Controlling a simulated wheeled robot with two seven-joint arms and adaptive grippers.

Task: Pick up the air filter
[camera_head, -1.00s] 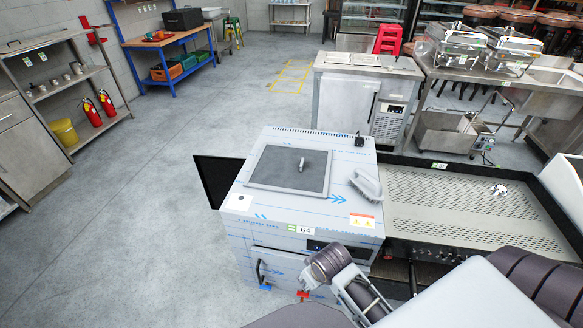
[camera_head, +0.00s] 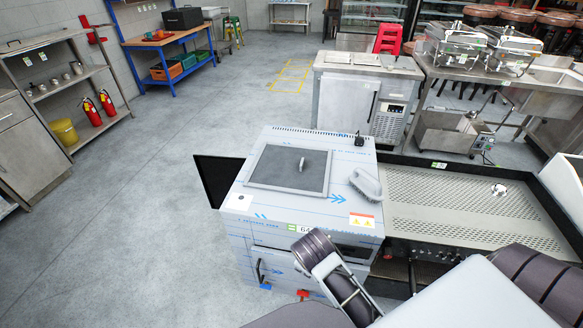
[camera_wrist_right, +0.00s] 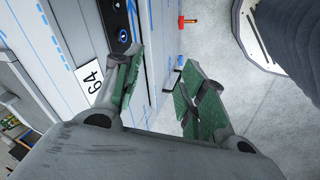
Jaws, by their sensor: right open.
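A flat dark grey square panel (camera_head: 270,168) with a thin light rim and a small upright handle lies on top of the steel unit (camera_head: 237,202). A grey rounded object with a handle (camera_head: 366,183) lies to its right. I cannot tell for certain which of these is the air filter. My right gripper (camera_wrist_right: 158,80) is open and empty in the right wrist view, with green finger pads, close to the front of the unit by the label "64" (camera_wrist_right: 89,80). Its fingers cannot be made out in the head view. My left gripper is not in view.
A perforated steel griddle (camera_head: 460,210) adjoins the unit on the right. A black plug-like object (camera_head: 359,140) sits at the unit's back edge. A red item (camera_head: 303,293) is low in front, also in the wrist view (camera_wrist_right: 188,20). The floor at left (camera_head: 130,220) is clear.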

